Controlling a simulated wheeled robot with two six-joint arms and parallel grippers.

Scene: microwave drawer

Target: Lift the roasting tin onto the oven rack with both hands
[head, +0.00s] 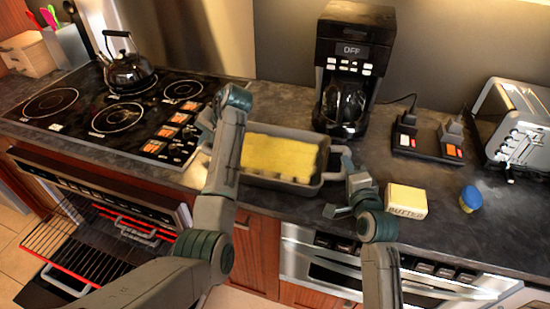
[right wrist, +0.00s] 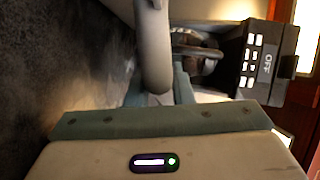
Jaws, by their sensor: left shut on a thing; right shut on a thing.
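The roasting tin (head: 257,181) is a grey pan with a yellow block of food in it. It stands on the dark counter in the head view. My left gripper (head: 207,140) is at the tin's left end, shut on its left handle, which my arm mostly hides. My right gripper (head: 343,192) is at the right end, shut on the right handle (head: 346,163). In the right wrist view the pale curved handle (right wrist: 153,50) runs between the fingers. The oven rack (head: 75,238) is pulled out of the open oven at lower left, with glowing red bars beneath it.
A coffee maker (head: 352,70) stands behind the tin. A butter block (head: 406,201) and a blue-yellow item (head: 470,199) lie to the right. A kettle (head: 128,70) sits on the cooktop (head: 110,112). A toaster (head: 515,125) is at far right.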

